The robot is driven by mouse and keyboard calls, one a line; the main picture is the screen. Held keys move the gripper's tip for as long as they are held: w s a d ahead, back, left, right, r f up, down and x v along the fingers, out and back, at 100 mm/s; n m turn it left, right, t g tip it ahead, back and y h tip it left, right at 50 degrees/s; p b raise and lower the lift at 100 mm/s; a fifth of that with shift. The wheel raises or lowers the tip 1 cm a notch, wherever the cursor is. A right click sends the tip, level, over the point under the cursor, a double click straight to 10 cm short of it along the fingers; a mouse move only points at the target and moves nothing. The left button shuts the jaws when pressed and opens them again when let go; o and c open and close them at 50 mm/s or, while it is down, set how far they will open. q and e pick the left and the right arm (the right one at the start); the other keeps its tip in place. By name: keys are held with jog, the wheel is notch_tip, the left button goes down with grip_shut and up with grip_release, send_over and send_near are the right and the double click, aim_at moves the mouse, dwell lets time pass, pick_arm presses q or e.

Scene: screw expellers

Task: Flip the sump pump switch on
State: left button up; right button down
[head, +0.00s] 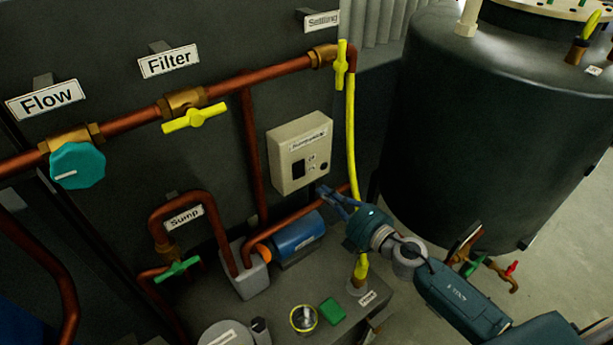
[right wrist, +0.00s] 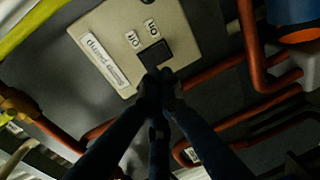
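The beige pump switch box (head: 300,152) is on the dark wall panel, below the copper pipe. I cannot tell which way the switch is set. My right gripper (head: 322,189) is at the box's lower right in the head view. In the right wrist view its fingertips (right wrist: 160,76) are together, overlapping the switch's lower edge; contact is unclear. It holds nothing visible. My left gripper is out of view.
A yellow pipe (head: 350,130) runs down right of the box. A blue motor (head: 298,236) sits below it, beside the grey sump (head: 250,276). A big dark tank (head: 480,130) stands to the right. Yellow (head: 194,118) and teal (head: 77,166) valve handles are on the left.

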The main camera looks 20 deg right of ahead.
aim_at(300, 174)
jog(key=x, duration=0.7)
jog(key=shift+w+a, duration=0.15)
jog(key=shift+w, duration=0.25)
jog(key=shift+w+a+f, duration=0.1)
jog(key=shift+w+a, duration=0.1)
jog(key=shift+w, duration=0.3)
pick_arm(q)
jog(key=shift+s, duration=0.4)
pick_arm(e)
jog(key=shift+f+b, duration=0.15)
jog(key=shift+b, duration=0.25)
jog(key=b, duration=0.2)
jog(key=t+b, duration=0.1)
jog(key=b, duration=0.2)
jog(key=shift+w+f, duration=0.2)
jog(key=shift+f, duration=0.1)
jog(key=shift+r, duration=0.25)
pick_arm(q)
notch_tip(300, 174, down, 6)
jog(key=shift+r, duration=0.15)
pick_arm(e)
jog(key=shift+a, duration=0.1)
